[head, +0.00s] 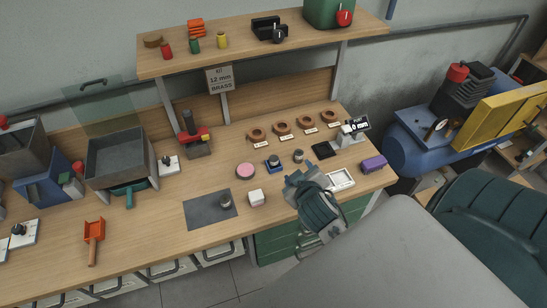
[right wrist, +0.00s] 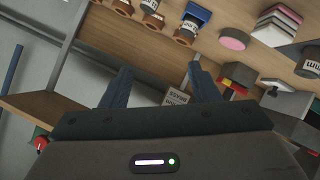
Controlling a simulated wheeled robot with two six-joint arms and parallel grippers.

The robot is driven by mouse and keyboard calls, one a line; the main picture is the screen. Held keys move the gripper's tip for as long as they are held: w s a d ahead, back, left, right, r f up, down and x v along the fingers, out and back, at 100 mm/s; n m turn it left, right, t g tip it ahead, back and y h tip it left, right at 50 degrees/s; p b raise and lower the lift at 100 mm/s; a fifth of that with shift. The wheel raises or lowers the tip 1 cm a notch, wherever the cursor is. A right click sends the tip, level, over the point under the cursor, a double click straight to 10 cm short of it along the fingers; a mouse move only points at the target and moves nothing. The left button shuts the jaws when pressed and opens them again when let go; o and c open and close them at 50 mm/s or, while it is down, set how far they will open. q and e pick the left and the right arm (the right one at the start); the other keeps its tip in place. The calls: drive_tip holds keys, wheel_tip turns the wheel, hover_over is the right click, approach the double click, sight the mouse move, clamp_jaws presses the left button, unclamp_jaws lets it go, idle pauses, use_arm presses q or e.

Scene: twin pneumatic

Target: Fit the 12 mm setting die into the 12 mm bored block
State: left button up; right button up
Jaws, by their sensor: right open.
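In the head view, a small grey cylinder (head: 298,156) stands on the bench beside a small blue block (head: 273,162) with a dark round piece on it. Another grey cylinder (head: 226,202) stands on the dark mat (head: 203,213). Several brown rings (head: 281,127) with small labels sit in a row behind. I cannot read which piece is 12 mm. My right gripper (head: 300,177) is above the bench, in front of the cylinder. In the right wrist view its fingers (right wrist: 160,78) are apart and empty. A grey cylinder with "mm" lettering (right wrist: 309,63) shows at the right edge. My left gripper is not seen.
A sign (head: 220,79) reads "KIT 12 mm BRASS". A shelf (head: 245,53) overhangs the back.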

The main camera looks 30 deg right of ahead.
drive_tip(key=w+a+r+n+t+y, duration=0.2)
drive_tip(key=w+r+n+t, duration=0.35)
drive_tip(key=r, duration=0.25)
drive_tip(key=w+a+r+n+t+y, duration=0.2)
drive_tip(key=w+r+n+t, duration=0.3)
drive_tip(key=r, duration=0.4)
drive_tip(key=w+a+f+n+g+y, duration=0.1)
drive_tip(key=w+a+n+g+y, duration=0.45)
drive_tip(key=a+n+y, duration=0.65)
drive_tip(key=n+g+h+b, duration=0.65)
drive_tip(key=g+h, duration=0.45)
drive_tip(key=g, duration=0.5)
hover_over(274, 158)
wheel_tip(274, 158, down, 22)
drive_tip(key=shift+d, duration=0.1)
wheel_tip(274, 158, down, 4)
drive_tip(key=b, duration=0.2)
drive_tip(key=shift+w+f+b, duration=0.1)
drive_tip(key=shift+f+b, duration=0.05)
drive_tip(key=shift+b, duration=0.15)
